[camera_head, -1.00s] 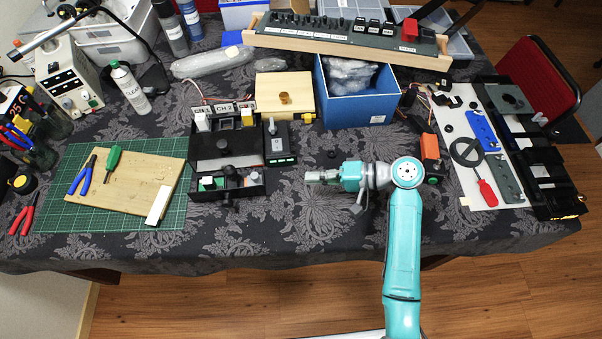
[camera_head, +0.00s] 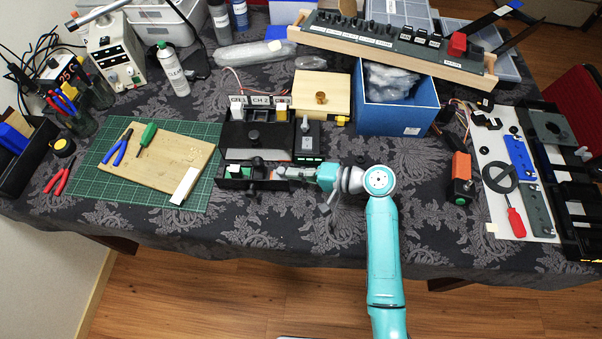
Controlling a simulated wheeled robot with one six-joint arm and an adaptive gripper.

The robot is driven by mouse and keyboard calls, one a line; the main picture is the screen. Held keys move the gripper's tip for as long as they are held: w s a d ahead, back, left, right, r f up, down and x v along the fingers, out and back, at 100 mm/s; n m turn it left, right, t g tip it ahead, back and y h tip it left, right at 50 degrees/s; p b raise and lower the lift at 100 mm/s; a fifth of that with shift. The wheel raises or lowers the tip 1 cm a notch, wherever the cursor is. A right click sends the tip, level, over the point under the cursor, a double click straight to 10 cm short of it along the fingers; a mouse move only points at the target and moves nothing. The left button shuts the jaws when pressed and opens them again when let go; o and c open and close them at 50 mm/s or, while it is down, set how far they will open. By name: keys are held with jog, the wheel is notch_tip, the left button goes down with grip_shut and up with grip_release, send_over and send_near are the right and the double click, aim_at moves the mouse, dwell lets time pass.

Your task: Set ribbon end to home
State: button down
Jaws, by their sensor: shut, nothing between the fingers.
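A black panel unit (camera_head: 238,140) stands mid-table with labelled channel blocks such as CH 2 (camera_head: 261,101) along its back. My gripper (camera_head: 277,174) is shut and empty, pointing left at the right end of this front section. Whether it touches anything there cannot be told. No part can be clearly made out as the ribbon end; it may be small or hidden by my gripper. A dark module (camera_head: 307,146) with a lever and green lights stands just behind my gripper.
A green mat (camera_head: 100,190) with a wooden board (camera_head: 180,150) lies left. A blue box (camera_head: 398,119) stands behind my arm. An orange block (camera_head: 461,167) and a white board with tools (camera_head: 492,150) lie right. Cloth is clear in front of the unit.

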aim_at(282, 173)
jog(key=shift+s+a, duration=0.1)
jog(key=shift+a, duration=1.5)
jog(key=shift+d, duration=0.15)
